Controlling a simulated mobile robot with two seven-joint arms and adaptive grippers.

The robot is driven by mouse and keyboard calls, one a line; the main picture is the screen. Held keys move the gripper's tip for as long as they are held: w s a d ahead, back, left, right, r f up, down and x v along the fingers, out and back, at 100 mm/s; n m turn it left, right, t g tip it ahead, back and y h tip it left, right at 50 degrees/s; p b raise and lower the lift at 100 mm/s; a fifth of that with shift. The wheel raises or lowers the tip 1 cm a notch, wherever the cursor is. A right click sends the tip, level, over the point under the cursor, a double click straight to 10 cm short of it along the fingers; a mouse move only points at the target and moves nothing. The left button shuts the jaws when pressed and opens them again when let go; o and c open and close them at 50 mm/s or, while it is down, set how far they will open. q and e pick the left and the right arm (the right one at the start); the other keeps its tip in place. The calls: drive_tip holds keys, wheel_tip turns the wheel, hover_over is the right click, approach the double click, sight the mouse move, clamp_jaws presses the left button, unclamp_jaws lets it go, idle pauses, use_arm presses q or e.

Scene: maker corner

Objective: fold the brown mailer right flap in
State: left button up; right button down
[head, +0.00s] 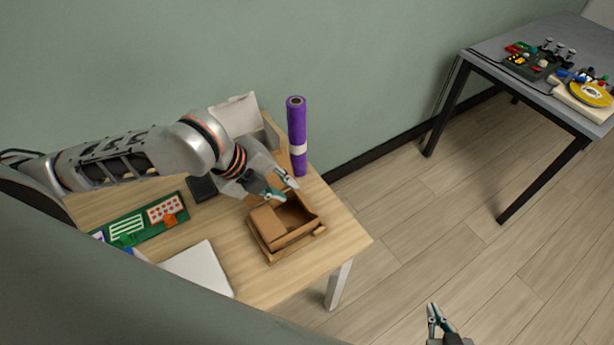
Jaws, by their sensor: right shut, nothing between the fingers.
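The brown mailer (285,240) is a small open cardboard box on the wooden table, near its right end. I see into its dark inside on the right; a tan panel (265,223) lies over its left part. A narrow strip of card sticks out at its front right corner. My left gripper (281,188) is just above the mailer's back edge, its fingers apart and nothing visible between them. It hides part of that edge, and I cannot tell if it touches the card. My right gripper (433,320) is shut and empty, low over the floor, far from the mailer.
A purple roll (297,140) stands upright behind the mailer, close to my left gripper. A pale bin (236,115) is at the back. A green board (140,222), a dark item (202,188) and a white sheet (200,268) lie to the left. A grey table (490,50) stands far right.

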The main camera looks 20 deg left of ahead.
sight(299, 196)
use_arm(q)
drive_tip(key=shift+x, duration=3.8)
clamp_jaws()
